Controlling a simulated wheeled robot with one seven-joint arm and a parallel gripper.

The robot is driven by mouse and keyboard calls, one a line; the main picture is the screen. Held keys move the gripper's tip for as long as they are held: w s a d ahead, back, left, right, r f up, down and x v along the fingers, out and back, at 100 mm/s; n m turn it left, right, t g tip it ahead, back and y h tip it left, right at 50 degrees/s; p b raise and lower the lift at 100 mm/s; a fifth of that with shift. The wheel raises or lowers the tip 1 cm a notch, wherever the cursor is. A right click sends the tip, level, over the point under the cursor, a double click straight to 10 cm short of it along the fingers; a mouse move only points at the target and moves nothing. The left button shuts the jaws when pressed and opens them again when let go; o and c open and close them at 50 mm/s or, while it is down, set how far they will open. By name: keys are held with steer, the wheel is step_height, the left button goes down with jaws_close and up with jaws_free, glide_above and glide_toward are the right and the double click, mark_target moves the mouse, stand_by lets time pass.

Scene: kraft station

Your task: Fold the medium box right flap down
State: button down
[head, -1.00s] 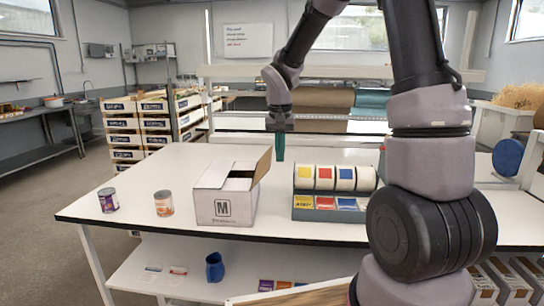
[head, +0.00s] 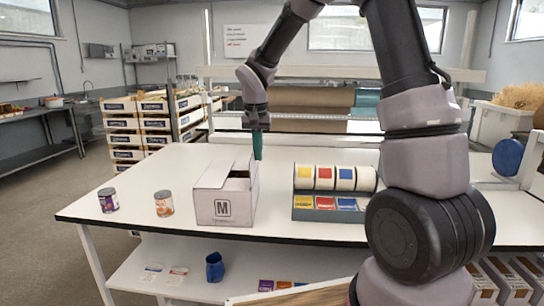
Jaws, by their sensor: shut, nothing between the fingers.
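The medium box (head: 222,207), white with a large M on its front, stands on the white table. Its right flap (head: 253,174) stands roughly upright along the right edge and shows nearly edge-on. A left-side flap is raised at an angle, and a dark gap shows in the top. My gripper (head: 257,146) has green fingers, shut and empty, pointing down at the upper end of the right flap. I cannot tell whether they touch it.
Two cans, one purple (head: 108,200) and one orange (head: 164,203), stand left of the box. A grey-green rack of coloured label rolls (head: 335,178) stands to its right.

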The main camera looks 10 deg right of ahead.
steer(key=shift+w+a, duration=0.2)
steer(key=shift+a, duration=0.6)
steer(key=a, duration=0.1)
steer(key=a+f, duration=0.1)
steer(key=a, duration=0.1)
steer(key=shift+w+a+f, duration=0.15)
steer(key=shift+w+f, duration=0.05)
steer(key=shift+w, duration=0.2)
steer(key=shift+w+a+f, duration=0.15)
steer(key=shift+a+f, duration=0.35)
steer(key=shift+f, duration=0.7)
stand_by(0.4)
